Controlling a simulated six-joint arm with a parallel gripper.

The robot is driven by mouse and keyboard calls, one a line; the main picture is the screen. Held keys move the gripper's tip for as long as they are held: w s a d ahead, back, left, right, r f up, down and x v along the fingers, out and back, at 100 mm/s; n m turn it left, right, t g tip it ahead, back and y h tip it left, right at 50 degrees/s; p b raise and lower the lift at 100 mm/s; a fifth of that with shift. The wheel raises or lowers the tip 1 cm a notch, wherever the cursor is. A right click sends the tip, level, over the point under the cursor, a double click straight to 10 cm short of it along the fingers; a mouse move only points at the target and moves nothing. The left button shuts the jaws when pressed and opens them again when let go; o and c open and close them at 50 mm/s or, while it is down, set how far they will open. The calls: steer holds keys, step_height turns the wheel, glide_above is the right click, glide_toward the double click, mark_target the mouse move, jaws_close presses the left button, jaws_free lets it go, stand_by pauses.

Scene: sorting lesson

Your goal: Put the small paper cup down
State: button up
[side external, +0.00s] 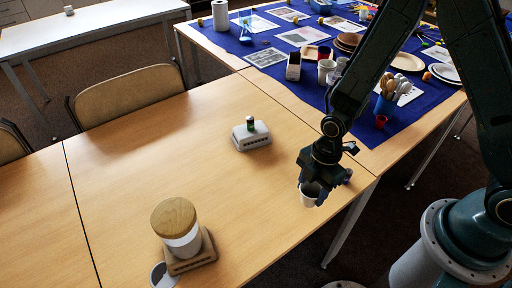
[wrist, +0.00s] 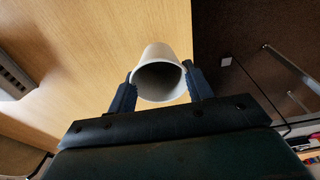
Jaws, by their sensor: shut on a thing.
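The small white paper cup (side external: 308,196) is in my gripper (side external: 317,183), near the right edge of the wooden table. In the wrist view the cup (wrist: 162,58) sits between the two dark fingers (wrist: 160,88), which press on its sides. Its open mouth faces the wrist camera and looks empty. The height of the cup's base over the table cannot be told. Bare tabletop (wrist: 90,50) and the table edge show beside it in the wrist view.
A jar with a wooden lid (side external: 175,225) stands on a block at the front left, with another cup (side external: 160,276) beside it. A grey block (side external: 251,140) carries a small green item (side external: 250,124). A blue cloth (side external: 285,83) behind holds dishes and several cups.

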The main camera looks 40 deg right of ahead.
mark_target(310, 198)
steer(key=shift+f, duration=0.1)
steer(key=shift+f, duration=1.8)
steer(key=shift+f, duration=0.1)
steer(key=o, duration=0.9)
steer(key=shift+d+r, duration=0.3)
steer(key=shift+r, duration=1.7)
steer(key=shift+d+r, duration=0.3)
steer(key=shift+r, duration=1.75)
steer(key=shift+d+r, duration=0.3)
steer(key=shift+r, duration=1.7)
